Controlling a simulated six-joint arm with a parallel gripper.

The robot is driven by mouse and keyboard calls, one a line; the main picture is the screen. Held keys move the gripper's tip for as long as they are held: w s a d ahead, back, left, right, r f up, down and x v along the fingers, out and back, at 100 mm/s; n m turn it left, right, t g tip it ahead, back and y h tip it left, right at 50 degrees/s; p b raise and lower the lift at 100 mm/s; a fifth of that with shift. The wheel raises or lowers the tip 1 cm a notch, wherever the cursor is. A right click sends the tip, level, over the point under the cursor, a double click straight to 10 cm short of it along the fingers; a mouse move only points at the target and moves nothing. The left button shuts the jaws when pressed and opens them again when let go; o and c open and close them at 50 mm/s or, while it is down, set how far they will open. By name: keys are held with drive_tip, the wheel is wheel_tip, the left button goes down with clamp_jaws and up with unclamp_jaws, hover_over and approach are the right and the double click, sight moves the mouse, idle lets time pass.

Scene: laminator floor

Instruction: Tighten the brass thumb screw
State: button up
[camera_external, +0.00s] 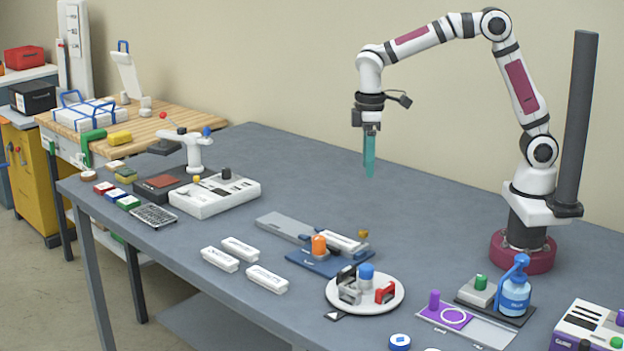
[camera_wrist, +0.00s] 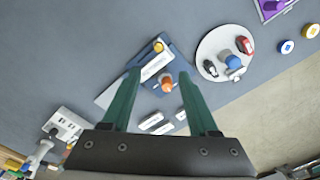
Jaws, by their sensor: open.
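The brass thumb screw (camera_external: 363,234) is a small golden knob at the right end of a grey and white bar fixture (camera_external: 345,242) on a blue base plate (camera_external: 318,262). In the wrist view the brass screw (camera_wrist: 158,46) lies just beyond my fingertips, between their lines. An orange knob (camera_external: 319,245) stands on the same fixture. My gripper (camera_external: 369,172) has green fingers and hangs pointing down, well above the table and apart from the fixture. In the wrist view its fingers (camera_wrist: 159,73) are spread with nothing held between them.
A round white plate (camera_external: 365,305) with blue, red and black parts is in front of the fixture. Several white blocks (camera_external: 240,249) lie to its left. A blue bottle (camera_external: 514,290) stands at the right.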

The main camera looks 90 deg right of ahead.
sight(363, 231)
drive_tip(key=f, duration=1.6)
drive_tip(key=shift+w+d, duration=0.15)
drive_tip(key=shift+w, duration=0.1)
clamp_jaws()
